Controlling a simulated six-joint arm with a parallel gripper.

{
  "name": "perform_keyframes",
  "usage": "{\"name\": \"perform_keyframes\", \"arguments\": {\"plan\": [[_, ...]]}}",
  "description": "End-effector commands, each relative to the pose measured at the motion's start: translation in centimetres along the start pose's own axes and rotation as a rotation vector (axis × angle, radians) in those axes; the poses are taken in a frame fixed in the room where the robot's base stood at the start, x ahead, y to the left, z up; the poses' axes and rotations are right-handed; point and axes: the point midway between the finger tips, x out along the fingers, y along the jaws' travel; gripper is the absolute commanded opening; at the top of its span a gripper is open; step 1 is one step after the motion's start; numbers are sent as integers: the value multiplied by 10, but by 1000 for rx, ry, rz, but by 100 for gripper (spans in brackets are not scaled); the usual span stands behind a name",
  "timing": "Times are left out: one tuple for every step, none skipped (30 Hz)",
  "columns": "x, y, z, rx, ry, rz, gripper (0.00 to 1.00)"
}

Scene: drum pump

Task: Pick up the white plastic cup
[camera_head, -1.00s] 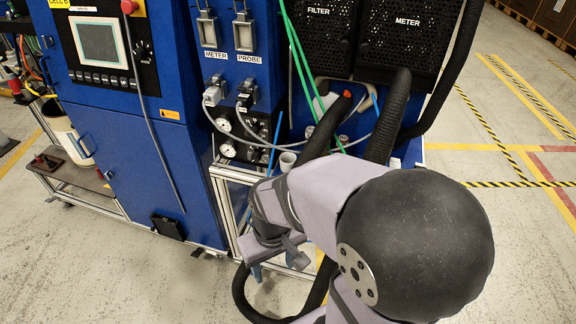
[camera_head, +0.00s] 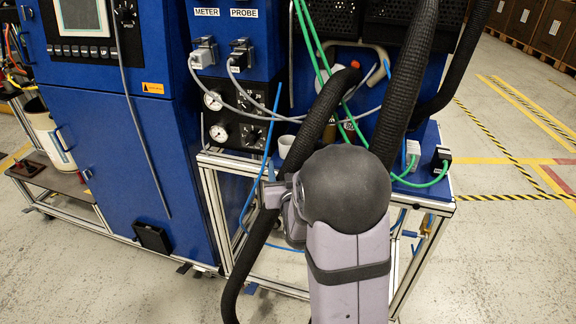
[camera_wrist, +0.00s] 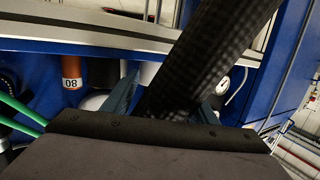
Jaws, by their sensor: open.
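The white plastic cup (camera_head: 286,145) stands on the bench in the head view, behind my arm and next to a thick black hose. In the wrist view, a white surface (camera_wrist: 148,72) between the left finger and the hose is probably the cup, mostly hidden. My gripper (camera_wrist: 167,95) is open, with its two bluish fingers apart. The black hose (camera_wrist: 205,55) crosses the wrist view between the fingers; I cannot tell whether it touches them. In the head view my gripper is largely hidden behind my arm.
Green cables (camera_head: 318,75) and more black hose (camera_head: 408,80) hang around the bench. Gauges (camera_head: 218,133) sit on a panel left of the cup.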

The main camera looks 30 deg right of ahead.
Motion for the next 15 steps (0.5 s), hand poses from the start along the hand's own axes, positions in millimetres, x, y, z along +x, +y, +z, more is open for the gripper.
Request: {"name": "perform_keyframes", "arguments": {"plan": [[3,5,5,1,32,11,53],[4,7,3,1,48,16,53],[5,9,1,1,67,20,53],[5,11,0,2,77,23,53],[6,12,-1,2,86,25,53],[6,12,-2,2,94,27,53],[6,13,-3,2,98,28,53],[6,13,-4,2,101,29,53],[6,14,-4,2,104,29,53],[6,14,-5,2,104,29,53],[7,13,-5,2,104,29,53],[8,13,-6,2,104,29,53],[10,14,-6,2,103,29,53],[12,14,-6,2,103,29,53],[15,14,-6,2,102,29,53]]}}
